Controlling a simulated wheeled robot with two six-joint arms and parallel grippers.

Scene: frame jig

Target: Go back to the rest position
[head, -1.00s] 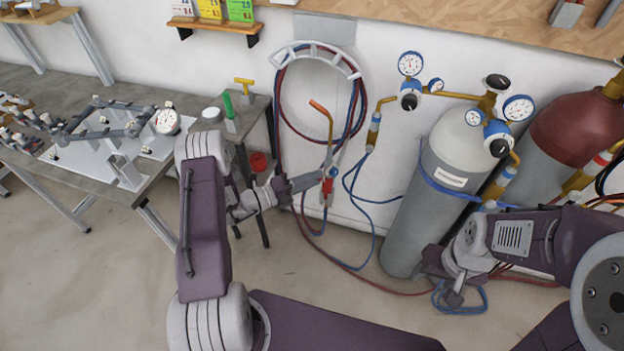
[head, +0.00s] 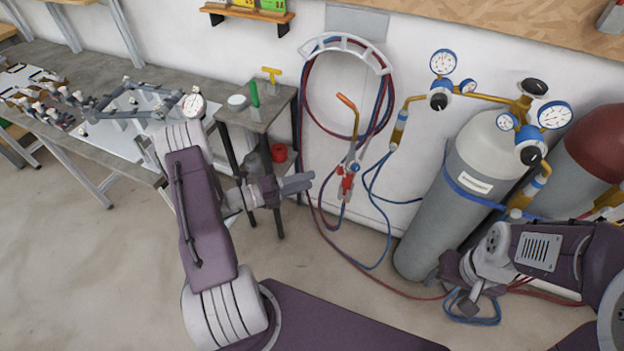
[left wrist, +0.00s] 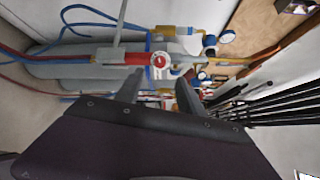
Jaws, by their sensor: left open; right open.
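My left gripper (head: 296,184) is in the middle of the head view, pointing right toward the hanging torch. In the left wrist view its two fingers (left wrist: 155,92) stand apart with nothing between them. The torch (head: 347,178), with red valve knobs and an orange tip, hangs by the wall beyond the fingertips, with a gap between. It also shows in the left wrist view (left wrist: 125,57). My right gripper (head: 468,303) is low at the right, in front of the grey cylinder's foot, and its fingers are small and partly hidden.
A grey gas cylinder (head: 450,200) and a dark red one (head: 600,145) with gauges stand at the right. A hose rack (head: 345,42) is on the wall. A small side table (head: 262,115) and a workbench with a frame jig (head: 130,100) are at the left. Hoses trail on the floor.

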